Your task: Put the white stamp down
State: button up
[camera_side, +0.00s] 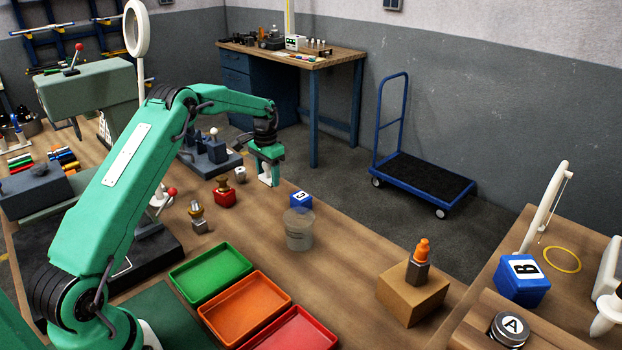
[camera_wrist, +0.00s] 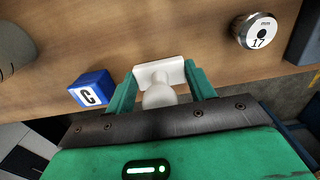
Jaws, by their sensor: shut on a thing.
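The white stamp (camera_wrist: 160,74) is between the two green fingers of my gripper (camera_wrist: 158,84) in the wrist view, its flat rectangular base pointing away from the palm and its rounded handle towards it. In the side view my gripper (camera_side: 268,172) is shut on it near the wooden bench's far edge. Only a bit of white shows between the fingers there. I cannot tell whether the stamp's base touches the bench (camera_side: 345,250) or hangs just above it.
A blue C cube (camera_side: 301,200) and a clear cup (camera_side: 299,232) stand to the right of my gripper in the side view. Green (camera_side: 212,272) and orange (camera_side: 246,305) trays lie in front.

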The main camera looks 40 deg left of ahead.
aim_at(268, 177)
jog(key=shift+f, duration=2)
jog(key=shift+f, duration=0.1)
jog(key=o, duration=1)
notch_tip(268, 177, up, 12)
jog(key=shift+r, duration=0.1)
